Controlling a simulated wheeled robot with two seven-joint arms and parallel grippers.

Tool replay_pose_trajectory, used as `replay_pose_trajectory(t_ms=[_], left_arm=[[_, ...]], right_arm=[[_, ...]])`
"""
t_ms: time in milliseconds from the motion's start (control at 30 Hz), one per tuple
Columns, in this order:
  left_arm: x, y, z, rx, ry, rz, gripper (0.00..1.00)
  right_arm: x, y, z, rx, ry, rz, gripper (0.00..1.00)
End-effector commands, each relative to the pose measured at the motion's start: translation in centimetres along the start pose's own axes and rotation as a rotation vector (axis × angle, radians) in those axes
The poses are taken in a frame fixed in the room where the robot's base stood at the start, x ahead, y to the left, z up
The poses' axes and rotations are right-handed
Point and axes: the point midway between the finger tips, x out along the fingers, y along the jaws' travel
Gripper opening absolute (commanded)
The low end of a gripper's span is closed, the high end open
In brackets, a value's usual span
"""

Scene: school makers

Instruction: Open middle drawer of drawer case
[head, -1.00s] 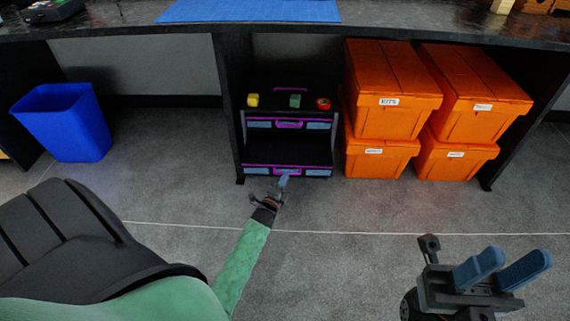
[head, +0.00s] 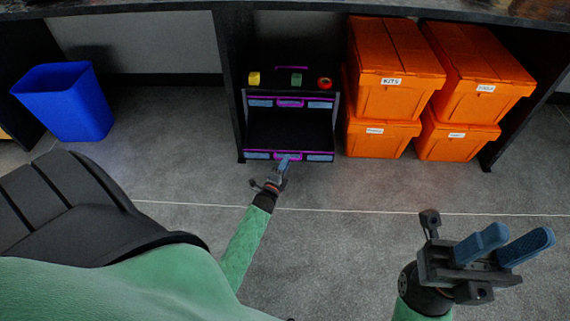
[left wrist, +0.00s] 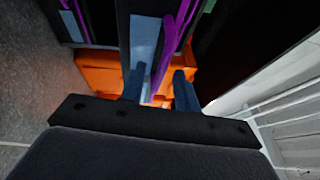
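The black drawer case (head: 336,118) stands under the table, with purple handles and light-blue labels. Its top drawer front (head: 262,102) is closed. Below that, the middle drawer (head: 318,156) stands pulled out, its dark inside showing from above. In the left wrist view another labelled front (left wrist: 70,25) lies further back, below the middle drawer. My right gripper (head: 508,246) is open and empty, away from the case.
Stacked orange boxes (head: 390,105) stand close to the right of the case. A black table panel (head: 229,90) is at its left. A blue bin (head: 65,105) stands further left, and a dark chair (head: 70,215) is at the lower left. Small objects sit on the case top.

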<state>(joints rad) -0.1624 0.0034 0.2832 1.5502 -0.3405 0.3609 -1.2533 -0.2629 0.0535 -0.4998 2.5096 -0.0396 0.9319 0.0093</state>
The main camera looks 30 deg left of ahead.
Motion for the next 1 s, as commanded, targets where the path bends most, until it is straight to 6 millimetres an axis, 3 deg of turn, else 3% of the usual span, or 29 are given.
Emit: replay_pose_trajectory(t_ms=[233, 700, 1000], left_arm=[[-1.0, -0.1, 0.0, -0.001, 0.0, 0.001, 0.32], [-7.3, 0.0, 0.0, 0.0, -0.001, 0.001, 0.32], [-7.8, 0.0, 0.0, 0.0, 0.0, -0.001, 0.32]], right_arm=[[0.3, 0.0, 0.0, 0.0, 0.0, -0.01, 0.36], [0.9, 0.4, -0.2, -0.038, -0.005, -0.019, 0.36], [0.7, 0.4, -0.3, -0.041, -0.01, -0.011, 0.36]])
